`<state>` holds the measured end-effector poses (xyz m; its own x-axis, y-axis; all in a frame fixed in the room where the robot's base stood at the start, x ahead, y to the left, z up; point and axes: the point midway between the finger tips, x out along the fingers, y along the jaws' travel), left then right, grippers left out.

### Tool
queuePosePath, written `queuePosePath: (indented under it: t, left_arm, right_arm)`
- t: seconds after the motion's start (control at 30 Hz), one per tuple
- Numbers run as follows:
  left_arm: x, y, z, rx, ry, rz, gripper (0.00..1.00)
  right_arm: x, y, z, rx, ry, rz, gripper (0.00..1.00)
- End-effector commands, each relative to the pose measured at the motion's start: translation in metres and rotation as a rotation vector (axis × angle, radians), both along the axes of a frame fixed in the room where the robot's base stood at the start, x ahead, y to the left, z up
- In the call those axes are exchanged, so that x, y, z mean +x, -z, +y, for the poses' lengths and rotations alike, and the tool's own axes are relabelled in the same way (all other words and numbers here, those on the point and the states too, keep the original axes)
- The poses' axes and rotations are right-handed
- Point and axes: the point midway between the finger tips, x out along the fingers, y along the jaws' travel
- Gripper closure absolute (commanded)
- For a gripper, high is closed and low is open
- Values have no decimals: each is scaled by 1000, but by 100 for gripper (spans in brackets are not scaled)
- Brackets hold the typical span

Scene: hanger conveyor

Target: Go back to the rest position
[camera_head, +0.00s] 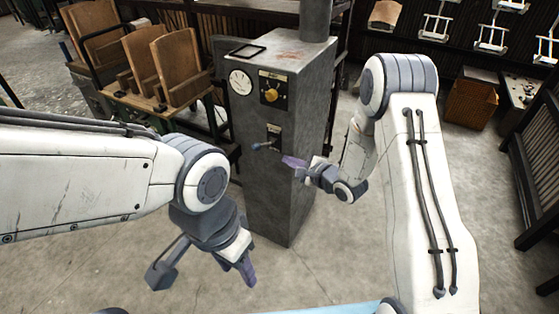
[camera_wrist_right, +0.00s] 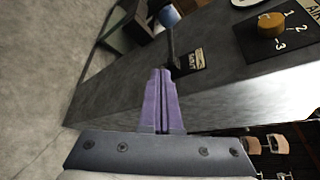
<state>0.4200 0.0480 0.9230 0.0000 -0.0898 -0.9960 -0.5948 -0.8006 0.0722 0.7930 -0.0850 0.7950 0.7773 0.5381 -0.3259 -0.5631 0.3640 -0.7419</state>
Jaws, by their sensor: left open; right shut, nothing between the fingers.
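My left gripper (camera_head: 205,275) is open and empty, low over the floor in front of the grey control column, with its two fingers spread wide. My right gripper (camera_head: 291,161) is shut with nothing in it, its purple fingertips close to the lever on the column's front. In the right wrist view the shut purple fingers (camera_wrist_right: 162,100) point at the column, just below the lever. I cannot tell whether they touch it. The lever (camera_head: 262,146) has a blue knob, and the knob also shows in the right wrist view (camera_wrist_right: 168,16).
The grey control column (camera_head: 270,200) stands between my arms, with a yellow knob (camera_head: 271,95) and a round gauge (camera_head: 240,82). Wooden chair-like pieces (camera_head: 180,65) stand behind left. An orange-brown bin (camera_head: 471,103) and hanging white frames (camera_head: 492,38) are back right.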

Motion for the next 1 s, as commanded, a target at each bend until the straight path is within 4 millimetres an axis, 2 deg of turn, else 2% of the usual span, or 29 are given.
queuePosePath:
  t: [0.57,0.67,0.77,0.87,1.0]
  left_arm:
    - [0,0,0,0,0,0,50]
    - [0,-4,0,0,0,0,50]
    - [0,-13,0,1,0,1,50]
    - [0,-26,0,0,0,0,50]
    - [0,-44,0,0,0,0,50]
  right_arm:
    - [-3,-3,-4,-1,-1,0,100]
    - [-3,-9,0,-53,-14,-8,100]
    - [-6,-28,10,-221,-60,-35,100]
    - [-17,-56,24,-494,-151,-69,100]
    - [-56,-99,40,-897,-356,-93,100]
